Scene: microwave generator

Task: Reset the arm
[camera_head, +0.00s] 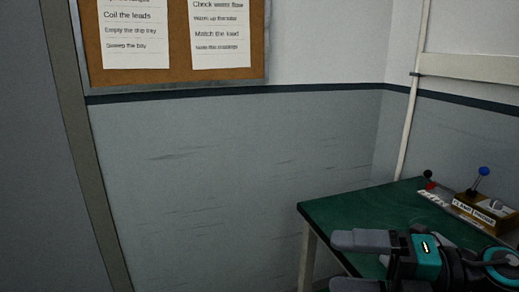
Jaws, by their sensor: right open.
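My right gripper (342,263) is at the lower right, in front of the green table's near left part. Its two grey fingers point left and are spread apart, with nothing visible between them. Its black and teal wrist and arm run off toward the right edge. The lower finger is partly cut off by the bottom edge of the view. My left gripper and left arm are not in view.
A green-topped table (340,212) stands in the right corner. On it are a labelled box (484,212) with a blue-knobbed lever (483,172) and a red-and-black lever (429,181). A corkboard (180,40) hangs on the wall. Left of the table looks clear.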

